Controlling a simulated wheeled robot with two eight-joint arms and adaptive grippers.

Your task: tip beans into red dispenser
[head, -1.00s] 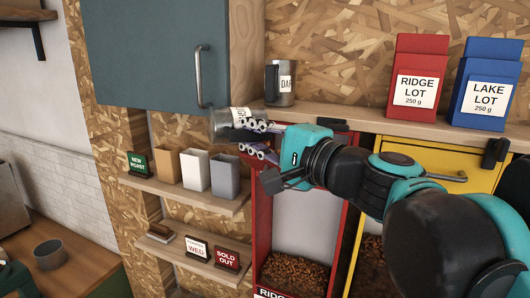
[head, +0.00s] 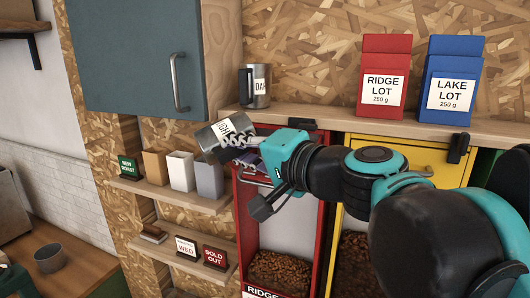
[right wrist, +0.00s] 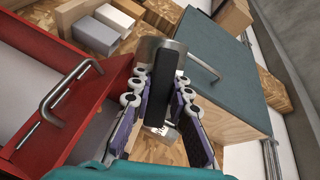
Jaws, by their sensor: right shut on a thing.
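The red dispenser (head: 318,215) stands under the wall shelf, with brown beans (head: 280,270) visible low behind its front and a partly cut-off "RIDGE" label. A metal handle on it shows in the right wrist view, at the left on its red panel (right wrist: 35,60). My right gripper (head: 243,150) is shut on a metal cup (head: 212,142) by its dark handle (right wrist: 165,85). The cup has a white label, partly hidden by the fingers, and is tilted. It is left of the dispenser's upper part. Its contents are hidden. My left gripper is not in view.
A yellow dispenser (head: 405,160) stands right of the red one. The shelf above holds a dark-handled metal mug (head: 260,87), a red bag (head: 385,75) and a blue bag (head: 453,80). A teal cabinet (head: 140,60) hangs upper left. Small shelves (head: 170,192) with boxes and signs are lower left.

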